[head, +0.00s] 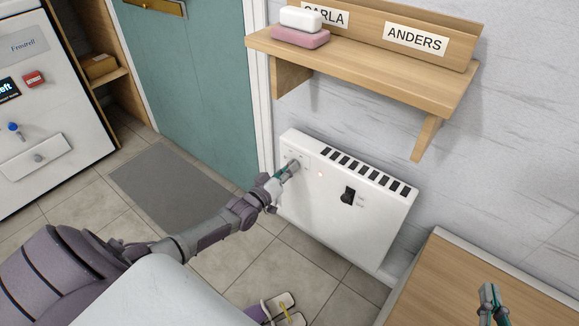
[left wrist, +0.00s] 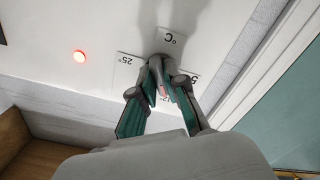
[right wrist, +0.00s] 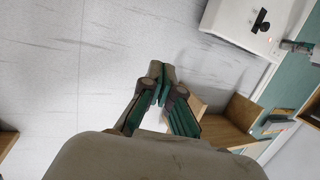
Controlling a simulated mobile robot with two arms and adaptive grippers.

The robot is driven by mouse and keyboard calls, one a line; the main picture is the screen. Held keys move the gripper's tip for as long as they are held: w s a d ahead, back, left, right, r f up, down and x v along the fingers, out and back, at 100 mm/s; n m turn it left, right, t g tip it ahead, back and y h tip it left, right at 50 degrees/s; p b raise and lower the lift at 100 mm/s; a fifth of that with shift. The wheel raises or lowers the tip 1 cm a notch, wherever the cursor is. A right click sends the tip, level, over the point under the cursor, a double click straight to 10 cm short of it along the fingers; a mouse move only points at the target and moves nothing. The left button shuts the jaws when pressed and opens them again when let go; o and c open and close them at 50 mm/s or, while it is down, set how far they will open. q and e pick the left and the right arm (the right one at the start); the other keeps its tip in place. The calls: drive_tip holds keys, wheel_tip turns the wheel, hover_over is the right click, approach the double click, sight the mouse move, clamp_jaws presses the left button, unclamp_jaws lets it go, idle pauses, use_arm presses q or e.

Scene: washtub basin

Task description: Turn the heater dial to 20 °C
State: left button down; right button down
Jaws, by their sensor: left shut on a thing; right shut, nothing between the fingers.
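The white heater (head: 335,220) is mounted low on the wall. Its dial (left wrist: 160,61) is a grey knob at the heater's upper left, mostly hidden behind my left gripper's fingers. My left gripper (head: 291,167) is shut on the dial; the left wrist view also shows it (left wrist: 158,82). In that view the markings appear upside down: "°C" above the knob, "25°" to its left, and a partly covered "5" to its right. I cannot read the dial's setting. My right gripper (head: 489,295) is shut and empty, away from the heater; it also shows in the right wrist view (right wrist: 162,78).
A red light (head: 320,174) glows beside the dial, and a black switch (head: 348,195) is further right. A wooden shelf (head: 370,58) with name labels and soap hangs above the heater. A wooden bench (head: 470,285) stands at the lower right. A grey mat (head: 170,190) lies by the teal door.

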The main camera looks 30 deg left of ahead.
use_arm(q)
drive_tip(key=shift+m+p, duration=1.15)
drive_tip(key=shift+m, duration=5.15)
use_arm(e)
drive_tip(key=s+d+f+g+h, duration=0.2)
drive_tip(key=s+d+f+g, duration=0.1)
drive_tip(key=s+f+g, duration=0.3)
drive_tip(key=shift+s+f+g, duration=0.3)
drive_tip(key=shift+f+g, duration=0.1)
drive_tip(key=shift+f, duration=0.8)
use_arm(q)
drive_tip(key=c, duration=1.2)
unclamp_jaws()
use_arm(e)
drive_tip(key=shift+f, duration=0.1)
use_arm(q)
drive_tip(key=s, duration=1.2)
drive_tip(key=shift+a, duration=0.45)
